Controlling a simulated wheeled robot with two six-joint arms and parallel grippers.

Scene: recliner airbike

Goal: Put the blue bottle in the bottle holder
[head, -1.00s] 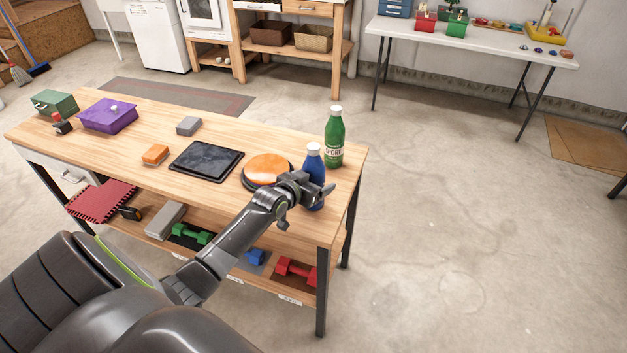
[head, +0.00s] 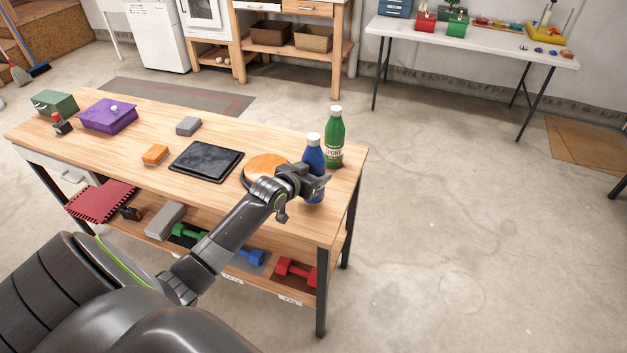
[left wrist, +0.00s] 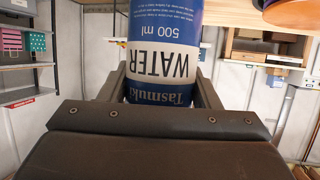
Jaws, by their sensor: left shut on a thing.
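The blue bottle (head: 314,156) with a white cap stands upright at the right end of the wooden table, in front of the green bottle. My left gripper (head: 318,183) is shut around its lower half. In the left wrist view the bottle (left wrist: 165,50) sits between the two fingers (left wrist: 160,92), and its label reads "WATER 500 ml" upside down. The gripper hides part of the bottle, and I cannot tell whether its base touches the table. No bottle holder can be made out. My right gripper is not in view.
The green bottle (head: 334,137) stands close behind the blue one. An orange disc (head: 266,167) and a black tablet (head: 206,161) lie to the left. Dumbbells, including a red one (head: 296,271), are on the shelf below. The floor (head: 450,220) to the right is clear.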

